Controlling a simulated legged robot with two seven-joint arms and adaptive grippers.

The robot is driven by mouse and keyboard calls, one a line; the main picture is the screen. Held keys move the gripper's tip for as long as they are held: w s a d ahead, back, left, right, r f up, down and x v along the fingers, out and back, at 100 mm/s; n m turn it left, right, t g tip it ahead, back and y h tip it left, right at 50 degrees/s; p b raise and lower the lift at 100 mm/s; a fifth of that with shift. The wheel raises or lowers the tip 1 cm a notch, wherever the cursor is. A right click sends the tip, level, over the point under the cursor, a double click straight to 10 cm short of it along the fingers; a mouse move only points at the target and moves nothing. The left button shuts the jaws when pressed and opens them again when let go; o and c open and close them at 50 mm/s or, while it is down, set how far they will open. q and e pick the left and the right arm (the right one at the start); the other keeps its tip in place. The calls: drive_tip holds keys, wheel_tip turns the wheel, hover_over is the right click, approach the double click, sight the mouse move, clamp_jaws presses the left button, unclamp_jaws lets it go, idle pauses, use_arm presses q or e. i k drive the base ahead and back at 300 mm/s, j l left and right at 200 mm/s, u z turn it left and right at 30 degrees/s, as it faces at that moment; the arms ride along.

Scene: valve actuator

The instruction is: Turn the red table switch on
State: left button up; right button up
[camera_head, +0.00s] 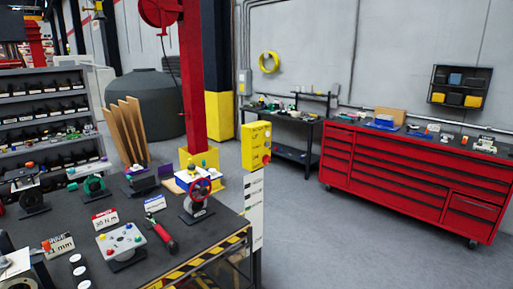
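On the dark table (190,250) at the lower left, a tilted light-grey panel (121,243) carries small red, yellow, green and blue knobs. A red-and-black lever-like handle (163,238) is at its right side; whether it is attached is unclear. A red round handwheel (199,190) on a dark stand is near the table's right corner. I cannot tell which red part is the switch, or its on/off state. No gripper can be clearly made out; a grey and dark shape at the lower left edge is unclear.
A yellow control box (256,146) on a white post stands just beyond the table's right corner. A red tool cabinet (410,185) and a dark workbench (290,137) line the back wall. Open grey floor (320,240) lies to the right.

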sight(266, 158)
drive_tip(key=i+l, duration=0.25)
drive_tip(key=l, duration=0.2)
drive_tip(key=i+l, duration=0.3)
drive_tip(key=l, duration=0.15)
drive_tip(key=i+l, duration=0.25)
drive_tip(key=l, duration=0.2)
drive_tip(key=z, duration=0.05)
